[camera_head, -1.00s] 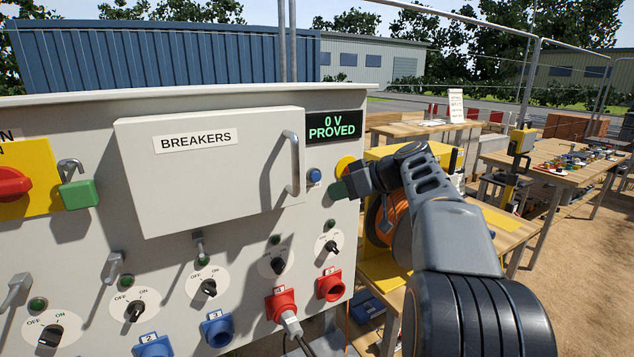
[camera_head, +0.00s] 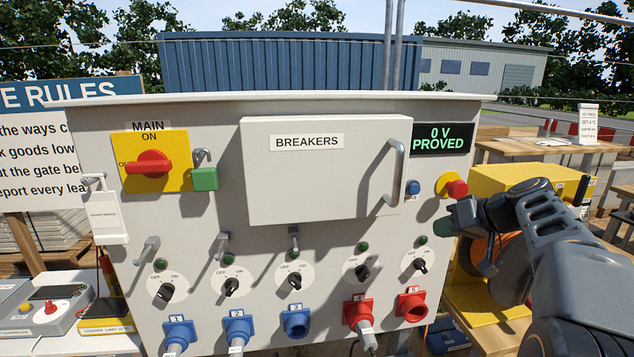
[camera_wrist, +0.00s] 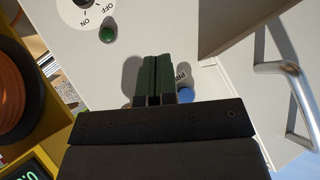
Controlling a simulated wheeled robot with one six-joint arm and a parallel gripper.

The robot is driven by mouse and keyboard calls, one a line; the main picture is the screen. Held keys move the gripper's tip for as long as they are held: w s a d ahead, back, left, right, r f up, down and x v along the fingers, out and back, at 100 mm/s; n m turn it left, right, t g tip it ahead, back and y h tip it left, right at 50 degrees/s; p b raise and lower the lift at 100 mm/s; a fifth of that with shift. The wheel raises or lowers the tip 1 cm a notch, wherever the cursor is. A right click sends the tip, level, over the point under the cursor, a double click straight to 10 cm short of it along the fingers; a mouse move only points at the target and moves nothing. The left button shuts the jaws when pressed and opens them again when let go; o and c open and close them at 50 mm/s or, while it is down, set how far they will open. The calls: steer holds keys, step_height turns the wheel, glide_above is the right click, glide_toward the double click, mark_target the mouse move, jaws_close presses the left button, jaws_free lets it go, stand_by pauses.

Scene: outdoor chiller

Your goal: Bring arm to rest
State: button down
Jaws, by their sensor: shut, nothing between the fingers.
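My arm reaches in from the right side of the head view. My gripper (camera_head: 450,222) is at the right edge of the grey breaker panel (camera_head: 230,330), below the red push button (camera_head: 455,188). In the wrist view my gripper (camera_wrist: 154,62) has its two dark green fingers pressed together, with nothing between them. They point at the panel face, beside a blue button (camera_wrist: 185,95). Whether the fingertips touch the panel I cannot tell.
The panel carries a red main switch (camera_head: 150,162), a green padlock (camera_head: 205,179), a breaker cover (camera_head: 320,190) with a handle (camera_head: 396,173), and a display (camera_head: 442,138) reading "0 V PROVED". Several rotary switches and sockets sit lower. A yellow reel unit (camera_head: 500,180) stands right, behind my arm.

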steer(key=s+a+f+m+g+h, duration=0.45)
steer(key=s+f, duration=0.55)
steer(key=f, duration=0.3)
steer(key=s+a+f+n+h, duration=0.2)
steer(key=s+a+f+n, duration=0.1)
steer(key=s+a, duration=0.5)
steer(key=shift+s+a+f, duration=0.4)
steer(key=shift+s+f, duration=0.2)
steer(key=shift+s, duration=0.3)
steer(key=shift+t, duration=0.25)
